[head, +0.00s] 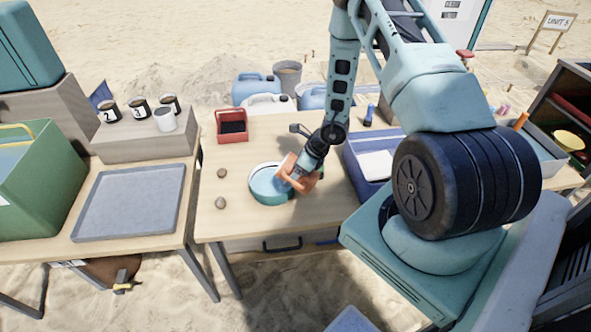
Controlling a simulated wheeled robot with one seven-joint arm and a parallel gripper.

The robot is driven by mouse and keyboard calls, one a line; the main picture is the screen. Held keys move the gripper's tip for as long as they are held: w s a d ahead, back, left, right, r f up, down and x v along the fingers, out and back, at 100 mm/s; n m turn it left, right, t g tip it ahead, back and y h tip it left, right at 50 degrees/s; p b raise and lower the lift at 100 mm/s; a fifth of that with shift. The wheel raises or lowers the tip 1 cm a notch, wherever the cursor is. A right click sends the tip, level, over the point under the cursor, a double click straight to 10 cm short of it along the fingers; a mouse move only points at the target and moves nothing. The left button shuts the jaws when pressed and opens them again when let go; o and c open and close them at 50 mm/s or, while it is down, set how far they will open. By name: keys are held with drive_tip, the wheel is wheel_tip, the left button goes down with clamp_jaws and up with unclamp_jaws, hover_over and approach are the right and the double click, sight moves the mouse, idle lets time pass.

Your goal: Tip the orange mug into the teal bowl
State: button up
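The teal bowl (262,190) stands on the middle wooden table, its left side and front wall in clear view. The orange mug (305,184) is at the bowl's right rim, tilted, and partly overlaps the bowl in the head view. My gripper (291,178) reaches down from the upper right and appears shut on the orange mug. The end of my arm covers part of the mug, and the fingertips are hard to make out. The inside of the mug and any contents falling from it cannot be made out.
Two small brown lumps (220,203) lie left of the bowl. A red box (232,126) stands at the back left, a blue bin (352,166) to the right. A grey tray (130,202) lies on the left table. The table's front left is clear.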

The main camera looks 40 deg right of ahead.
sight(294, 161)
drive_tip(key=shift+p, duration=0.5)
drive_tip(key=shift+f, duration=0.15)
drive_tip(key=shift+b, duration=0.5)
drive_tip(key=t+b, duration=0.1)
drive_tip(key=b, duration=0.1)
drive_tip(key=shift+y+b, duration=0.3)
drive_tip(key=shift+b, duration=0.1)
wheel_tip(294, 161, up, 2)
drive_tip(key=t+y+b, duration=0.2)
drive_tip(key=t+b, duration=0.2)
drive_tip(key=b, duration=0.3)
drive_tip(key=shift+t, duration=0.3)
drive_tip(key=t+y+b, duration=0.1)
drive_tip(key=b, duration=0.1)
drive_tip(key=r+t+y+b, duration=0.1)
drive_tip(key=t+b, duration=0.1)
drive_tip(key=shift+r+n+t+b, duration=0.3)
drive_tip(key=shift+n+b, duration=0.1)
drive_tip(key=shift+r+t+y+b, duration=0.5)
drive_tip(key=shift+r+t+b, duration=0.05)
drive_tip(key=shift+t, duration=0.05)
drive_tip(key=shift+r, duration=0.25)
